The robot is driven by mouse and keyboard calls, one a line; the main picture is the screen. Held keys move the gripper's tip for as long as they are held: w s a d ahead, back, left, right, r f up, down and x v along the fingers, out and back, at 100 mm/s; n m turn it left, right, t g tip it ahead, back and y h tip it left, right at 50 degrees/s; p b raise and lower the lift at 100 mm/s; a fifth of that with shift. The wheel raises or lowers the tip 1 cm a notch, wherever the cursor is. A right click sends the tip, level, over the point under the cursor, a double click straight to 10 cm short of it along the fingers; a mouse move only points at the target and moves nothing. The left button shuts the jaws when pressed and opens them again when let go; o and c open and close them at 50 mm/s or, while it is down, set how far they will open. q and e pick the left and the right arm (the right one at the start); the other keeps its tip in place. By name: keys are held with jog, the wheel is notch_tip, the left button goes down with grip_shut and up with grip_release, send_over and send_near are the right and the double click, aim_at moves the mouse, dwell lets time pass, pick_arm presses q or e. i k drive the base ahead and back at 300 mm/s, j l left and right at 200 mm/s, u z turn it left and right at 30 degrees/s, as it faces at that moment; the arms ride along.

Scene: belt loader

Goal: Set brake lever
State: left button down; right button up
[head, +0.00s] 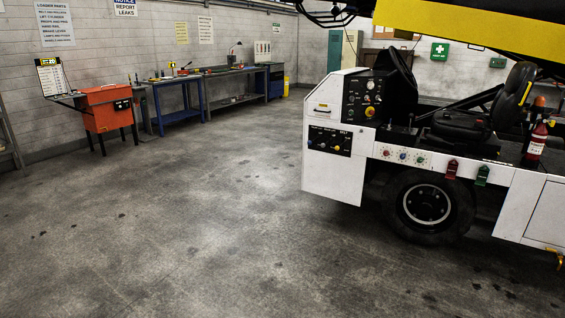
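The belt loader (335,180) stands at the right of the head view, white-sided, with a black seat (462,125) and a steering wheel (402,68). A dark control panel (366,98) with a red knob and gauges is at its front end. A small thin upright lever (411,121) seems to stand between the panel and the seat; I cannot tell for sure whether it is the brake lever or how it is set. Neither of my grippers is in view.
Open concrete floor (200,230) lies in front of me and to the left of the loader. A red cabinet (107,108) and blue workbenches (178,98) line the left wall. The loader's front wheel (427,204) and a fire extinguisher (537,139) are at the right.

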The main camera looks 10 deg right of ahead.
aim_at(431, 137)
jog(key=i+l+z, duration=0.2)
jog(key=i+z, duration=0.55)
jog(key=z, duration=0.15)
jog(key=i+z, duration=0.6)
jog(key=i, duration=0.45)
jog(key=i+z, duration=0.2)
jog(key=i, duration=0.4)
jog(key=i+j+z, duration=0.15)
jog(key=i, duration=0.5)
jog(key=i+l, duration=0.2)
jog(key=i, duration=0.25)
jog(key=i+l, duration=0.15)
jog(key=i, duration=0.3)
jog(key=i+l, duration=0.2)
jog(key=i, duration=0.25)
